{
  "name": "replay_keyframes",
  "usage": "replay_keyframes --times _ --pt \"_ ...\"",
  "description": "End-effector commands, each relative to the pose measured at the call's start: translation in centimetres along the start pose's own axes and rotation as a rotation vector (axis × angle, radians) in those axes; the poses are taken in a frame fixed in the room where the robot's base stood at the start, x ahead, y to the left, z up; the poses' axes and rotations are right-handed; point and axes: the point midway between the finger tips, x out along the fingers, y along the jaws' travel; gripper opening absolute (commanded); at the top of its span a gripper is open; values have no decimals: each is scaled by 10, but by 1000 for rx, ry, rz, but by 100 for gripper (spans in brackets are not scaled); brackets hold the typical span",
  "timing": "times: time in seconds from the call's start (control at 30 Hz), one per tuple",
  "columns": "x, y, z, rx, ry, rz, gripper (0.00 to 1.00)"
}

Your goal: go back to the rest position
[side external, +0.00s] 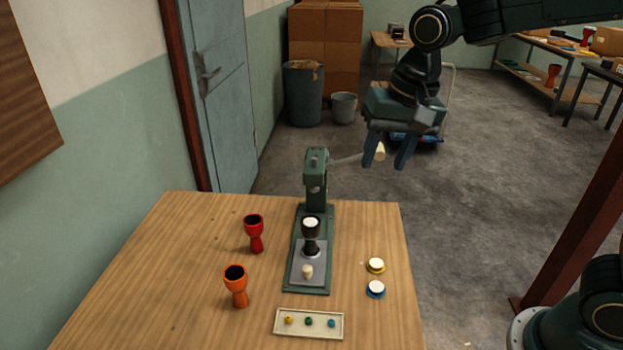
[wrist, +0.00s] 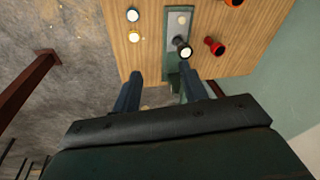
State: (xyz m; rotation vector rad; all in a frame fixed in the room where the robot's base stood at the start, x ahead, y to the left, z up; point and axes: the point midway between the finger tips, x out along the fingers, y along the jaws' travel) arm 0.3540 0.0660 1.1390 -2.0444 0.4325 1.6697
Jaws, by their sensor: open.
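My gripper (side external: 386,166) is raised above the far right of the table, with its two fingers apart and pointing down. In the side view the cream knob of the press lever (side external: 380,151) shows between the fingers; I cannot tell whether it is between them or behind. In the wrist view my gripper (wrist: 161,72) is open, with nothing clearly held. The green press (side external: 316,185) stands at the table's far edge. A black goblet drum with a white head (side external: 311,235) stands upright on its base, and also shows in the wrist view (wrist: 183,48).
The wooden table (side external: 190,260) holds a red goblet drum (side external: 253,233) and an orange one (side external: 236,285) at left. A yellow-rimmed disc (side external: 375,265) and a blue-rimmed disc (side external: 376,289) lie at right. A tray (side external: 279,331) of small coloured pieces is in front. A brown post (side external: 585,225) stands at right.

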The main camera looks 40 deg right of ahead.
Motion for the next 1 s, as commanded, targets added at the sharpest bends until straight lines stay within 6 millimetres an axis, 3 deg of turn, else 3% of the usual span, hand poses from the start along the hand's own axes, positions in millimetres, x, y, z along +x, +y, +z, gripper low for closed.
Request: replay_keyframes --times 0.2,0.43,0.8,1.0 --pt "-27 39 22 -131 62 -32 43" --pt "-44 77 48 -271 131 -48 43" --pt "-49 129 93 -487 244 -44 43" --pt "-46 143 107 -554 277 -35 43"
